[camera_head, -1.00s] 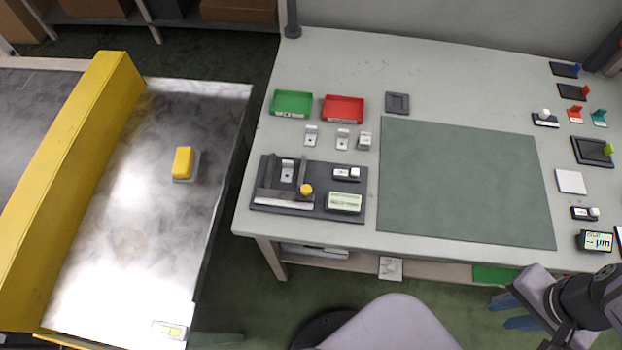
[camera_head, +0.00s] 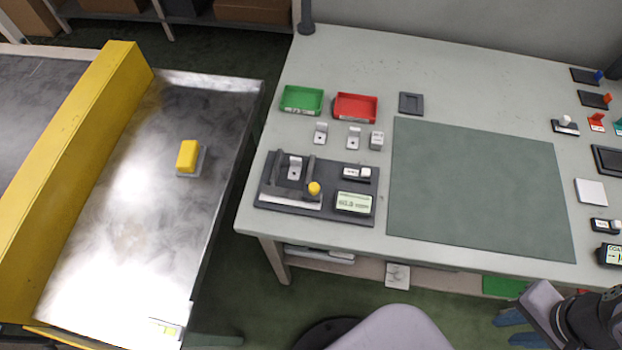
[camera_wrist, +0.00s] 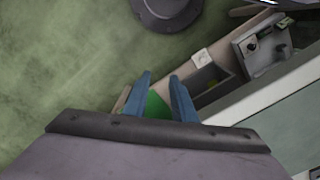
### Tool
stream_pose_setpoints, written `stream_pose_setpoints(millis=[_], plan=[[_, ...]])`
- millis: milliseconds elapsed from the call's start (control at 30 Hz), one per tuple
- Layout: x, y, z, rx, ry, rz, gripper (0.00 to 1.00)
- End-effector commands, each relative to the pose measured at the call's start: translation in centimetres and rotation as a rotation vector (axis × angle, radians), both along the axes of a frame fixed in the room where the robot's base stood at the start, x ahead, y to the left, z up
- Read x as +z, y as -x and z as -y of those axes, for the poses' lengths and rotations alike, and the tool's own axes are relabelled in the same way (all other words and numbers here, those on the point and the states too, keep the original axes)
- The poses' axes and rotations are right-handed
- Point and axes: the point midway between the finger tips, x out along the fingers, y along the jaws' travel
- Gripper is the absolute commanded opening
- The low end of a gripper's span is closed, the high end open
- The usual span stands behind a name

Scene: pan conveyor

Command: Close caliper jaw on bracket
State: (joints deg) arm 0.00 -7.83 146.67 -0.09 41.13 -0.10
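The caliper fixture is a dark base plate (camera_head: 273,203) at the left front of the table. A small light bracket (camera_head: 294,168) stands on it between upright dark jaws. The caliper jaw (camera_head: 309,170) on the right has a yellow knob (camera_head: 314,188) at its front end. I cannot tell whether this jaw touches the bracket. A display (camera_head: 354,202) sits at the plate's right front, its reading too small to read surely. My gripper, with two blue fingers (camera_wrist: 159,82), is open and empty, far from the fixture, below the table's front right edge.
Green tray (camera_head: 301,100), red tray (camera_head: 355,107) and several loose brackets (camera_head: 353,139) stand behind the fixture. A green-grey mat (camera_head: 480,190) lies bare to its right. The conveyor (camera_head: 125,230) is at left.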

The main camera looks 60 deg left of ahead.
Motion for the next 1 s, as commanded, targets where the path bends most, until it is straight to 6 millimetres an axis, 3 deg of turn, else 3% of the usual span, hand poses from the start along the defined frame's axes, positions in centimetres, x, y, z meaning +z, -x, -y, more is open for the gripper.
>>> stream_pose_setpoints(millis=[367,467,567,667,767,1000], plan=[[0.0,0.0,0.0,0.0,0.0,0.0,0.24],[0.1,0.0,-0.1,-0.005,-0.003,-0.001,0.03],[0.5,-0.2,-1.2,-0.04,-0.021,-0.008,0.0],[1.5,-0.5,-3.5,-0.127,-0.066,-0.029,0.0],[3.1,-0.6,-7.4,-0.257,-0.131,-0.075,0.0],[8.8,1.3,-19.5,-0.614,-0.29,-0.309,0.0]])
